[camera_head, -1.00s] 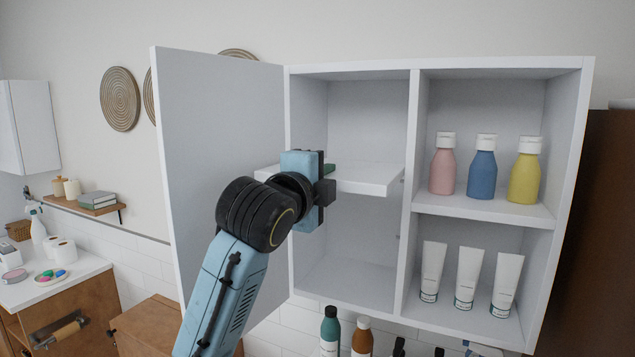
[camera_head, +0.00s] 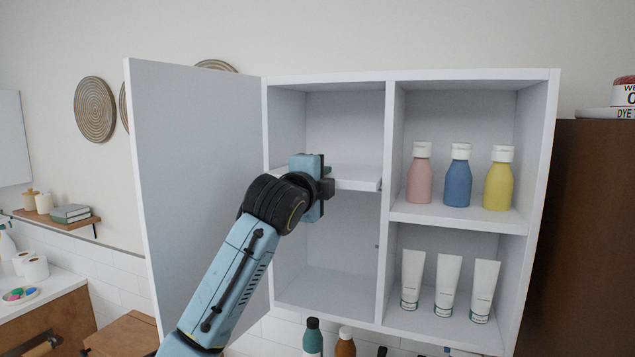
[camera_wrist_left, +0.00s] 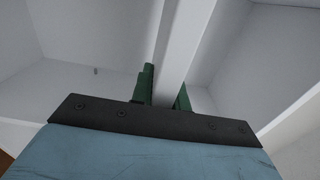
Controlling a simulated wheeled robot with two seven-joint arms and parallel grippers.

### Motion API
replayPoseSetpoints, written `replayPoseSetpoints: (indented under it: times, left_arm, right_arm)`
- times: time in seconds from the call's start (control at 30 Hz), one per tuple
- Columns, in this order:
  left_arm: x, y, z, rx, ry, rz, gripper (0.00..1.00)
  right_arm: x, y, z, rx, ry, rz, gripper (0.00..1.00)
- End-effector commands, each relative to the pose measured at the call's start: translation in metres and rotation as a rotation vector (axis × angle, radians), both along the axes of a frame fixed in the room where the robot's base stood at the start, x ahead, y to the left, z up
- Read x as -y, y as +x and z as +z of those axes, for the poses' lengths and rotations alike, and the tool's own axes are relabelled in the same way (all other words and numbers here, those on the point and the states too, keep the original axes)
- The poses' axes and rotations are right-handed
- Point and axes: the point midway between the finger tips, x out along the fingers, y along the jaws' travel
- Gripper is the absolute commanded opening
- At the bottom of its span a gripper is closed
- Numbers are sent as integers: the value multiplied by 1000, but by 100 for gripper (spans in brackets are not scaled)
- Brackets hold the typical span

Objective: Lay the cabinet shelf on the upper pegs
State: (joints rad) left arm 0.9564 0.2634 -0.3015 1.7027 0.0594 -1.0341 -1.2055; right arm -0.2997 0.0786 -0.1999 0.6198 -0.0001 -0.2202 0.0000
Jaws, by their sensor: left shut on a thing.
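The white shelf (camera_head: 358,184) is in the open left compartment of the white wall cabinet (camera_head: 470,75), about halfway up and roughly level. Its right end is close to the central divider (camera_head: 386,250). My left gripper (camera_head: 328,180) is shut on the shelf's front edge. In the left wrist view, the green fingers (camera_wrist_left: 165,90) stand on either side of the shelf (camera_wrist_left: 184,40). A small peg (camera_head: 377,246) shows low on the divider, below the shelf. Another peg-like dot shows in the left wrist view (camera_wrist_left: 95,71). Whether the shelf touches upper pegs is hidden. My right gripper is out of view.
The cabinet door (camera_head: 200,190) stands open at left, close to my left arm. The right compartments hold bottles (camera_head: 458,178) and white tubes (camera_head: 447,285). More bottles (camera_head: 313,338) stand below the cabinet. The space under the held shelf is clear.

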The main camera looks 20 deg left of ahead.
Motion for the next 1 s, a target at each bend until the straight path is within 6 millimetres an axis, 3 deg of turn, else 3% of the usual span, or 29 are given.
replayPoseSetpoints:
  times: [0.5, 1.0]
  left_arm:
    - [1, 44, 3, 6, -2, -1, 0]
    - [1, 51, 3, 6, -1, -1, 0]
  right_arm:
    - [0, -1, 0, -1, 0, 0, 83]
    - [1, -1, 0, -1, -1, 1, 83]
